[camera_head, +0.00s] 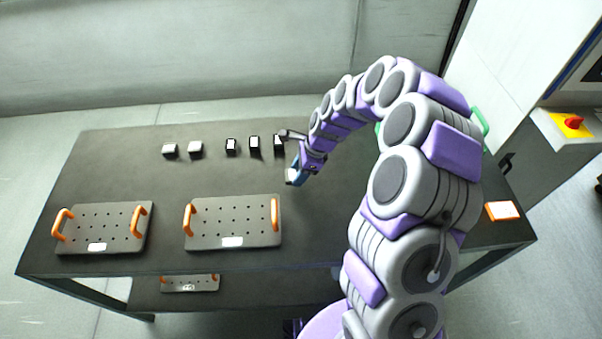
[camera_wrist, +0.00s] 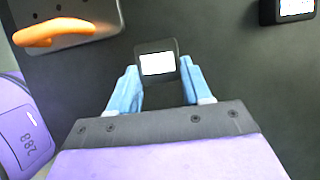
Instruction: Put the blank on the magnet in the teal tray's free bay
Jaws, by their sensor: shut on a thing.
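My gripper (camera_head: 294,175) is over the middle of the dark table, to the right of the orange-handled trays. In the wrist view its blue fingers (camera_wrist: 158,76) are shut on a dark block with a white face (camera_wrist: 157,62). Which part of it is blank and which is magnet I cannot tell. In the head view the fingers mostly hide this block. No teal tray shows clearly. A green handle (camera_head: 479,124) shows behind my arm, and my arm hides whatever it belongs to. No free bay is visible.
Two grey perforated trays with orange handles (camera_head: 232,215) (camera_head: 103,222) lie at the table's front left. Two pale blocks (camera_head: 195,148) and three black blocks with white faces (camera_head: 255,144) stand in a row behind.

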